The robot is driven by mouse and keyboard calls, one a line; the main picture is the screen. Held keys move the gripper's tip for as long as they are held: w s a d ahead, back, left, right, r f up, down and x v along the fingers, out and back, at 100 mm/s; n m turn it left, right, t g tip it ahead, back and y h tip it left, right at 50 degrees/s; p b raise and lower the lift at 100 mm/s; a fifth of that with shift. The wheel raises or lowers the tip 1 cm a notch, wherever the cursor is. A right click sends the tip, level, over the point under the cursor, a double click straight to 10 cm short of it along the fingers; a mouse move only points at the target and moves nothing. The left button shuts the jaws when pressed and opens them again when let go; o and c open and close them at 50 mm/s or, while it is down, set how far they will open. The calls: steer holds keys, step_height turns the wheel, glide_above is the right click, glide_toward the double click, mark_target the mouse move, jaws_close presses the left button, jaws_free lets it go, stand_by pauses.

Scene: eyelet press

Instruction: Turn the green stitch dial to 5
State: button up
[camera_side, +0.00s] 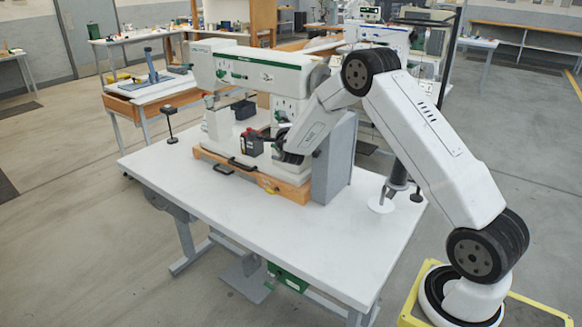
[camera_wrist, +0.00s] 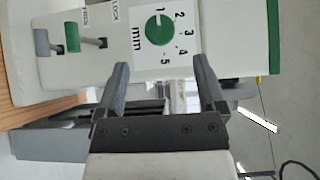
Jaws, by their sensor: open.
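The green stitch dial (camera_wrist: 158,30) is on a white plate on the machine's face in the wrist view. My gripper (camera_wrist: 160,65) is open and empty. Its two dark fingers stand apart below the dial in the picture, and they do not touch it. In the side view the white machine (camera_side: 250,68) stands on the table, and my arm hides part of its right end; the dial cannot be made out there.
Beside the dial are a green lever (camera_wrist: 72,37) and a grey lever (camera_wrist: 41,42), near PRESS and LOCK labels. The machine sits on a wooden base (camera_side: 290,188) on the white table (camera_side: 300,240). A grey box (camera_side: 335,160) stands at its right end. The table's front is clear.

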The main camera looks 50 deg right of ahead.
mark_target(279, 119)
steer(key=x, duration=0.7)
steer(key=shift+w+d, duration=0.2)
stand_by(0.4)
jaws_close()
steer(key=shift+f+m, duration=0.15)
steer(key=shift+m, duration=0.15)
steer(key=shift+w+f+m+g+h, duration=0.1)
steer(key=shift+m+g+h, duration=0.05)
steer(key=shift+m+h, duration=2.5)
steer(key=shift+w+f+m+g+h, duration=0.15)
steer(key=shift+m+h, duration=1.8)
steer(key=shift+m, duration=1.4)
steer(key=shift+s+m+g+h, duration=0.1)
steer(key=shift+m+g+h, duration=0.55)
steer(key=shift+m, duration=0.45)
